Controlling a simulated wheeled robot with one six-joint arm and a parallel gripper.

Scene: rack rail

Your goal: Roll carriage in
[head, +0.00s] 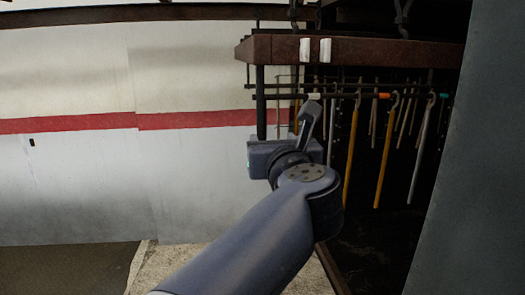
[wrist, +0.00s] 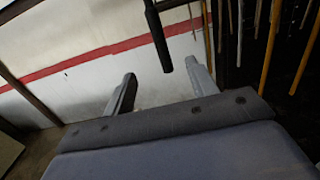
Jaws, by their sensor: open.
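A reddish-brown beam (head: 375,50) hangs at the upper right in the head view, with two white marks on its face; it looks like the carriage. A dark upright post (head: 261,100) hangs down from its left end. The post also shows in the wrist view (wrist: 155,28), its lower end between my fingertips in the picture. My gripper (wrist: 161,70) is open, with its two fingers spread and nothing held. Whether a finger touches the post, I cannot tell. In the head view my arm hides part of the area below the beam.
Below the beam a thin dark bar (head: 350,96) bears white and orange marks. Several yellow and grey rods (head: 384,150) hang there, close to the right of my gripper. A grey panel (head: 470,180) stands at far right. A white wall with a red stripe (head: 70,124) is at left.

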